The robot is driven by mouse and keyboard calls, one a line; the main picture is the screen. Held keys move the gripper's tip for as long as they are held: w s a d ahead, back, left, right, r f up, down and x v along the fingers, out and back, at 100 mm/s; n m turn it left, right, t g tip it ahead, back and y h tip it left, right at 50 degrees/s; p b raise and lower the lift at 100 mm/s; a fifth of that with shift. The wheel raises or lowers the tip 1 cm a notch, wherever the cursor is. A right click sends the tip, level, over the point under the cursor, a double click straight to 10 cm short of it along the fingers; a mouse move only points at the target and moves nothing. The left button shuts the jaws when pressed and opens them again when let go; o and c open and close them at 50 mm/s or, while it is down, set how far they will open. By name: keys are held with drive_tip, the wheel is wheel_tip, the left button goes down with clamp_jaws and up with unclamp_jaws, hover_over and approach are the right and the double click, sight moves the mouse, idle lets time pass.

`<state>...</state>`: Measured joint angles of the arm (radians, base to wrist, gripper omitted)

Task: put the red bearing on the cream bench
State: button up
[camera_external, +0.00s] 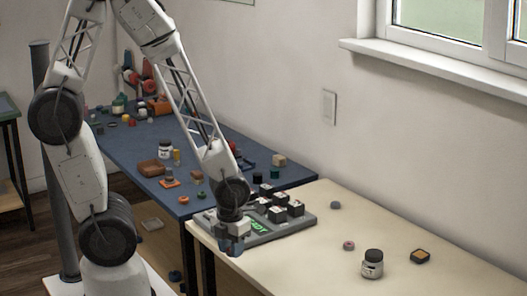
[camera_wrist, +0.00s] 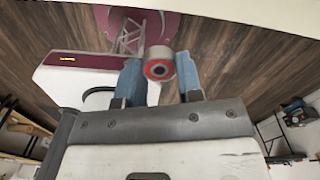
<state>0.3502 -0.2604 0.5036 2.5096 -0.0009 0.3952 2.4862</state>
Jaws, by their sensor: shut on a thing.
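A bearing with a red ring and dark centre (camera_wrist: 157,70) sits between the blue fingertips of my gripper (camera_wrist: 159,62) in the wrist view. My gripper is shut on it. In the external view my gripper (camera_external: 231,245) hangs at the left front edge of the cream bench (camera_external: 300,265), beside the grey board. The held bearing cannot be made out there. I cannot tell how high the gripper is above the bench.
A grey board with black blocks (camera_external: 305,221) lies on the bench beside my gripper. A jar (camera_external: 372,263), a pinkish ring (camera_external: 348,245), a grey-blue ring (camera_external: 335,205) and a dark orange-topped block (camera_external: 420,256) stand farther right. A blue bench (camera_external: 120,150) with many parts adjoins. Clear cream surface lies in front.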

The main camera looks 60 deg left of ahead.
drive_tip(key=shift+s+d+m, duration=0.2)
drive_tip(key=shift+s+m, duration=0.1)
drive_tip(key=shift+s, duration=0.5)
hover_over(285, 266)
drive_tip(key=shift+f, duration=0.8)
drive_tip(key=shift+f, duration=0.15)
drive_tip(key=shift+f, duration=1.6)
drive_tip(key=shift+f, duration=0.15)
